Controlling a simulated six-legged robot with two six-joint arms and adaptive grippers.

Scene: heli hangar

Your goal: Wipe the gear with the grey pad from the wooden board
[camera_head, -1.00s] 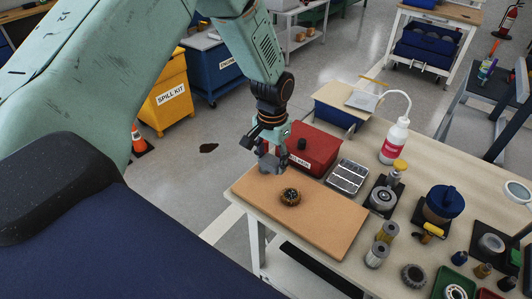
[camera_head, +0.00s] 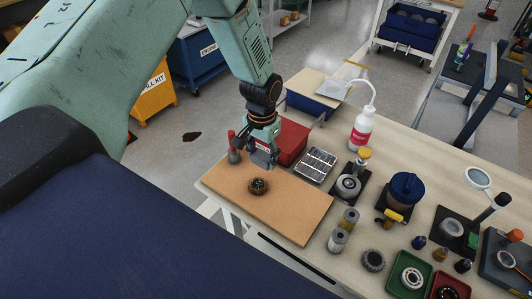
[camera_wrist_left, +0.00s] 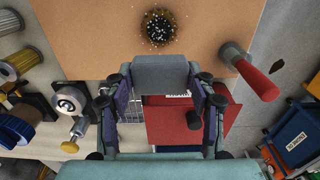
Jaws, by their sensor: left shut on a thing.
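The gear (camera_head: 258,186) is a small dark ring with a brown rim, lying on the wooden board (camera_head: 300,217). In the left wrist view the gear (camera_wrist_left: 158,27) has pale specks over its dark middle. My left gripper (camera_head: 262,157) is above the board's far edge, just behind the gear. It is shut on the grey pad (camera_wrist_left: 162,76), a flat grey block between its fingers in the left wrist view. The pad is apart from the gear in that view. My right gripper is not in view.
A red-handled tool (camera_head: 232,148) stands at the board's far left corner. A red box (camera_head: 291,142) and a metal tray (camera_head: 317,163) lie behind the board. Metal cylinders (camera_head: 343,229) and a white bottle (camera_head: 361,130) stand to the right. The board's right part is clear.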

